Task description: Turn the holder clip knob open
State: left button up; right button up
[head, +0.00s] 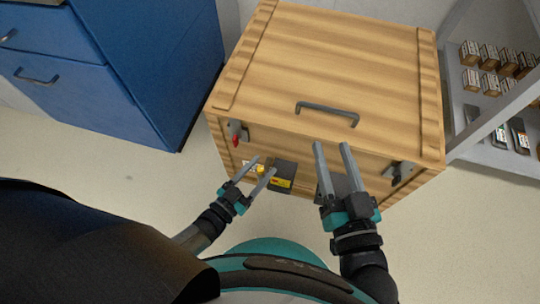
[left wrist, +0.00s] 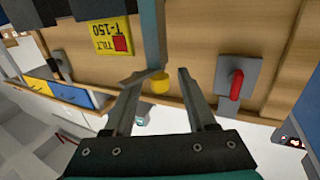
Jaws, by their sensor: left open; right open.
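A small yellow knob (left wrist: 160,83) is on the front of the wooden crate, beside a grey strip. It also shows in the head view (head: 261,169). My left gripper (head: 263,164) is open at the crate front. In the left wrist view its fingertips (left wrist: 160,74) stand on either side of the knob, with gaps visible; I cannot tell the exact depth. The dark tilt indicator (head: 284,170) with a yellow label (left wrist: 113,38) sits beside the knob. My right gripper (head: 331,145) is open and empty, in front of the crate's front top edge.
The wooden crate (head: 330,60) has a lid handle (head: 327,111), a red-levered latch (head: 235,136) at left, also in the left wrist view (left wrist: 236,85), and a dark latch (head: 400,173) at right. A blue cabinet (head: 150,70) stands left, a grey shelf (head: 480,145) right.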

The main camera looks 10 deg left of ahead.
pick_arm(q)
jog(key=shift+w+d, duration=0.1)
jog(key=shift+w, duration=0.1)
jog(key=shift+c, duration=0.3)
jog(key=shift+s, duration=0.1)
grip_shut()
